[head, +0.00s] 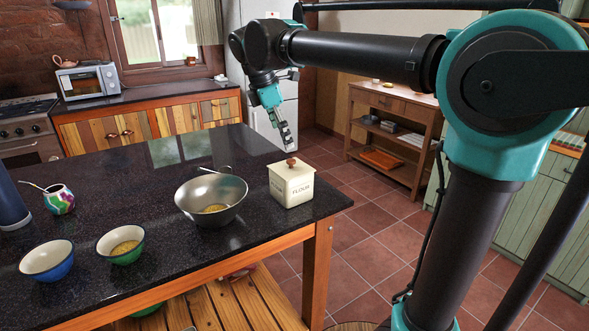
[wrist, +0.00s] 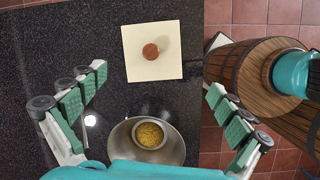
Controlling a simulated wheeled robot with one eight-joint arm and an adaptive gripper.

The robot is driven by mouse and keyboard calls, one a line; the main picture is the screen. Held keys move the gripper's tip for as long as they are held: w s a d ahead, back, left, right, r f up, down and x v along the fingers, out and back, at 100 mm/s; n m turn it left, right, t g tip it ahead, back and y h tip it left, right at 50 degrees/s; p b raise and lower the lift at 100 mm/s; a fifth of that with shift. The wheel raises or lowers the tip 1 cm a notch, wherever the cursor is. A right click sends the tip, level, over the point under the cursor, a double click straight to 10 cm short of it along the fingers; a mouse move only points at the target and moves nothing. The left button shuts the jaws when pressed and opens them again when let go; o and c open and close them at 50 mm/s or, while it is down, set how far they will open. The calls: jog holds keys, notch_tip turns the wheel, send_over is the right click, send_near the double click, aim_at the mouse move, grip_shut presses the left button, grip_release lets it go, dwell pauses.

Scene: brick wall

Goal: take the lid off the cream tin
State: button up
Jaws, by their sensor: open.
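The cream tin (head: 292,188) is a square box with dark lettering reading "FLOUR". It stands upright near the right corner of the dark table. Its cream lid (head: 290,170) is on top, with a round brown knob (head: 291,161). In the wrist view the lid (wrist: 142,67) and its knob (wrist: 150,50) show from above, ahead of and between the fingers. My gripper (head: 286,135) is above the tin, apart from it. In the wrist view my gripper (wrist: 155,95) is open and empty, its green-padded fingers wide apart.
A grey metal bowl (head: 187,205) stands just left of the tin, with a yellow-filled bowl (wrist: 168,124) inside. A green bowl (head: 113,257), a blue bowl (head: 38,275) and a colourful cup (head: 58,206) stand further left. The table's right edge is close to the tin.

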aim_at(288, 161)
jog(key=a+r+n, duration=0.3)
jog(key=a+r, duration=0.1)
jog(key=r, duration=0.2)
jog(key=shift+n+h, duration=0.3)
jog(key=x, duration=1.7)
jog(key=shift+s+d+f, duration=0.1)
jog(key=shift+s+f, duration=0.05)
jog(key=shift+c, duration=0.5)
jog(key=shift+s, duration=0.1)
jog(key=c, duration=1.1)
jog(key=shift+o, duration=0.2)
